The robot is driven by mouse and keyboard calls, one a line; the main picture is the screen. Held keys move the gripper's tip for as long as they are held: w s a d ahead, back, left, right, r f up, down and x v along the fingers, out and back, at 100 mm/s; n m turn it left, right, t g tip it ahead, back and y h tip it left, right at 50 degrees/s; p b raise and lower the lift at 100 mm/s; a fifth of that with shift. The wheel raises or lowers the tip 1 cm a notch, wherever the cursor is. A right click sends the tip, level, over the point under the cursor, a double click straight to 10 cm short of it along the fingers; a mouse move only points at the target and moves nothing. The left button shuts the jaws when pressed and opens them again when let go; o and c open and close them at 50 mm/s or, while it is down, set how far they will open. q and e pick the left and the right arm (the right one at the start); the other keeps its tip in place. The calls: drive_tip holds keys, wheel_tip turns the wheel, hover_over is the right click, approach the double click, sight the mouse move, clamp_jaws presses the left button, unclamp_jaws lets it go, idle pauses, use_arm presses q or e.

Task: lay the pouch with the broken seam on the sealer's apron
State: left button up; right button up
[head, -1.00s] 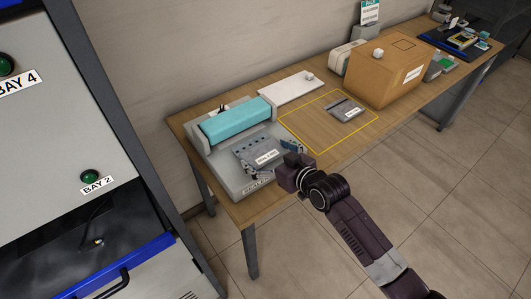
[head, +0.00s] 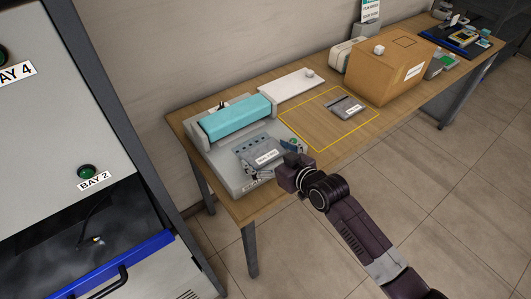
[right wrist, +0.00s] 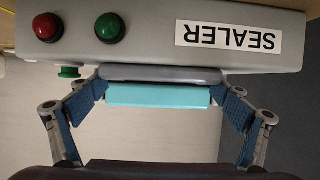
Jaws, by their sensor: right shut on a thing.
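The sealer (head: 205,149) stands at the left end of the table, with a teal bar (head: 236,118) across its back. A grey pouch (head: 249,163) with a white label is over its flat front apron. A row of dark marks runs along the pouch's far edge. My right gripper (head: 272,160) is shut on this pouch, with a finger at each side. In the right wrist view, upside down, the pouch (right wrist: 160,74) shows edge-on between the fingers, close to the sealer's top. I cannot tell whether it touches the apron. My left gripper is not in view.
A second grey pouch (head: 346,107) lies inside a yellow outline (head: 310,130) to the right. A white board (head: 291,86) and a cardboard box (head: 385,76) stand behind. Red (right wrist: 47,27) and green (right wrist: 109,27) buttons are on the sealer's front. A cabinet stands at left.

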drive_tip(key=shift+f, duration=0.1)
drive_tip(key=o, duration=0.9)
drive_tip(key=v, duration=1.2)
